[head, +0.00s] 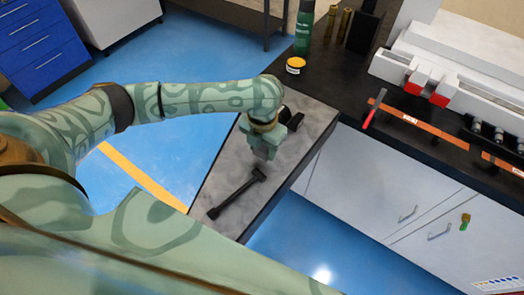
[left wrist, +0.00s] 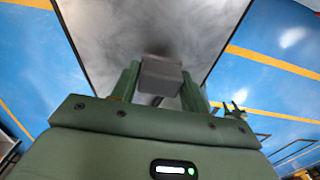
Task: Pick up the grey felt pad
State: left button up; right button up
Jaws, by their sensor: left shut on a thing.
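My left gripper (head: 265,150) points down over the grey-topped side table (head: 225,175). It is shut on the grey felt pad (head: 264,154), a small grey block between the fingers. In the left wrist view the pad (left wrist: 160,76) sits between the two green fingers (left wrist: 158,90), with the grey tabletop behind it. I cannot tell whether the pad still touches the tabletop. My right gripper is not in view.
A black hammer-like tool (head: 236,194) lies on the side table, near the gripper. A black object (head: 291,118) is partly hidden behind it. The dark workbench (head: 340,85) holds a green bottle (head: 304,30), a yellow-lidded tin (head: 295,65), an orange bar (head: 452,127) and a red-handled tool (head: 374,108).

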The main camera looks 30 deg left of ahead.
pick_arm(q)
jog(key=s+d+r+p, duration=0.1)
jog(key=s+d+r, duration=0.1)
jog(key=d+r, duration=0.2)
jog(key=s+d+r+p, duration=0.1)
jog(key=s+d+r, duration=0.2)
jog(key=d+r, duration=0.2)
jog(key=d, duration=0.3)
jog(key=shift+s+d+r+p, duration=0.25)
jog(key=shift+s+d+p, duration=0.1)
jog(key=shift+d+p, duration=0.05)
